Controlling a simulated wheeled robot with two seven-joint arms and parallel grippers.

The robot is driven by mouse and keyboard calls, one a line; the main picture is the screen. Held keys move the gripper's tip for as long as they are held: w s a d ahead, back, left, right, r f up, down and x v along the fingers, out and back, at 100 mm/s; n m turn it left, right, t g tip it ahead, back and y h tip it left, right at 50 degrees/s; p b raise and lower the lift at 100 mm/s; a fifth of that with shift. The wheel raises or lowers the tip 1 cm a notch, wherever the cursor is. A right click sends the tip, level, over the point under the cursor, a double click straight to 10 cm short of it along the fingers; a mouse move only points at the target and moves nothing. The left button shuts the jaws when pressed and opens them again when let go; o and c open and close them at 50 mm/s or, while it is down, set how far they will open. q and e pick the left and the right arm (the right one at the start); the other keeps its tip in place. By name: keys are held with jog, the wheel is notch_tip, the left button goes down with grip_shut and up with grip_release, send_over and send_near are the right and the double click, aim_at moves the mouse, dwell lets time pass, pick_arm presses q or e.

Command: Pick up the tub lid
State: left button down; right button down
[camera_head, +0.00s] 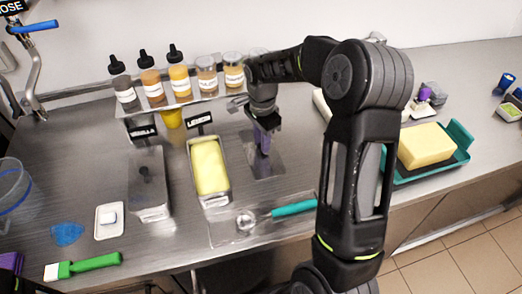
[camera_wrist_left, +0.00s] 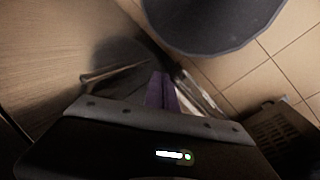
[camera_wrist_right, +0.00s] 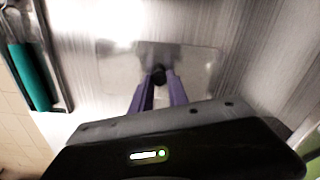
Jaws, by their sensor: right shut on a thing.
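The tub lid (camera_head: 277,166) is a thin, see-through or greyish rectangular plate on the steel counter, right of the open tub of yellow ice cream (camera_head: 209,167). In the right wrist view the lid (camera_wrist_right: 200,70) has a dark round knob (camera_wrist_right: 158,72). My right gripper (camera_head: 263,146) points down over the lid, its purple fingers (camera_wrist_right: 158,84) shut on the knob. Whether the lid touches the counter is hard to tell. My left gripper (camera_wrist_left: 162,82) shows in its wrist view with its purple fingers together and empty, over the floor area.
A lidded metal tub (camera_head: 150,190) stands left of the open one. Behind them is a rack of bottles and jars (camera_head: 180,85). A teal-handled scoop (camera_head: 292,208) lies in front. A teal tray (camera_head: 445,166) with a yellow block is at right.

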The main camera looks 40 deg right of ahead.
dwell(0.4)
